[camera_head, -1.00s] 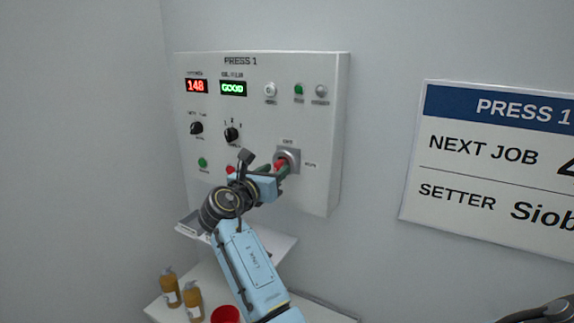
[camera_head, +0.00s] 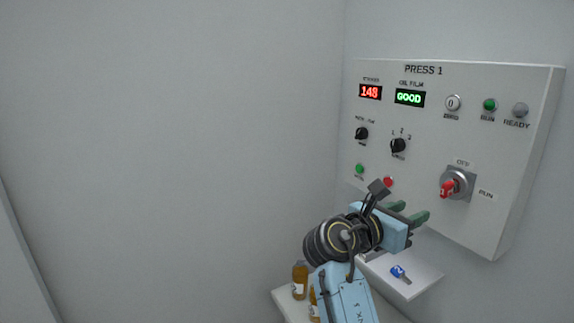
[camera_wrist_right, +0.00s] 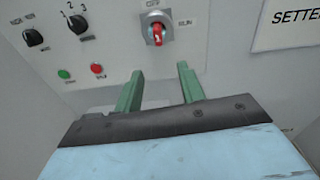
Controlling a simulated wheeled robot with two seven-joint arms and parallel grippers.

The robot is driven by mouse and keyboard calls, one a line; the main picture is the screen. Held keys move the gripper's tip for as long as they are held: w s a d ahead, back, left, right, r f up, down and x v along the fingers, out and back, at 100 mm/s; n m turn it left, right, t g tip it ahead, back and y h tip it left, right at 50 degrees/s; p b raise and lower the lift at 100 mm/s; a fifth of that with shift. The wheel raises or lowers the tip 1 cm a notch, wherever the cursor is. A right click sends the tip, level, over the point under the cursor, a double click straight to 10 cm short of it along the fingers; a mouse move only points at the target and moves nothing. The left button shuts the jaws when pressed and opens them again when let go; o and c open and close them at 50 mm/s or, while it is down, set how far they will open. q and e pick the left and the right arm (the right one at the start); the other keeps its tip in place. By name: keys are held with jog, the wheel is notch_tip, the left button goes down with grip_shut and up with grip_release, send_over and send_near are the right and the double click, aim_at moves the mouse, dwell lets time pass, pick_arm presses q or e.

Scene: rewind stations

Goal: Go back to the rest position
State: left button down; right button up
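My right gripper (camera_head: 409,212) is in front of the lower part of the PRESS 1 panel (camera_head: 440,120). Its two green fingers are apart with nothing between them, as the right wrist view (camera_wrist_right: 161,82) also shows. The red-handled rotary switch (camera_head: 452,188) is on the panel, up and to the right of the fingers and apart from them. It also shows beyond the fingertips in the right wrist view (camera_wrist_right: 157,33). My left gripper is not in view.
A small white shelf (camera_head: 428,278) below the panel holds a blue-headed key (camera_head: 398,271). Amber bottles (camera_head: 300,280) stand on a lower white surface, partly hidden by my arm. The panel also carries knobs (camera_head: 398,146) and buttons. Bare wall fills the left side.

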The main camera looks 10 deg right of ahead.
jog(key=s+d+f+m+y, duration=0.1)
jog(key=s+f+m+y, duration=0.4)
jog(key=f, duration=0.7)
jog(key=s+f+m+y, duration=0.3)
jog(key=s+f+m, duration=0.35)
jog(key=f, duration=0.45)
jog(key=s+a+f+m+g+y, duration=0.1)
jog(key=s+a+f+m+y, duration=0.2)
jog(key=s, duration=0.4)
jog(key=s+a+f+m+g+y, duration=0.2)
jog(key=s+f+m, duration=0.15)
jog(key=s, duration=0.25)
jog(key=s+a+f+m+g+y, duration=0.1)
jog(key=s+a+f+m+y, duration=0.15)
jog(key=s, duration=0.45)
notch_tip(320, 180, down, 33)
jog(key=s+g+b, duration=0.1)
jog(key=s+b, duration=0.1)
jog(key=b, duration=0.7)
jog(key=s+d+f+g+b, duration=0.1)
jog(key=s+f+b, duration=0.5)
jog(key=s+f, duration=1)
notch_tip(320, 180, down, 4)
jog(key=shift+d, duration=0.65)
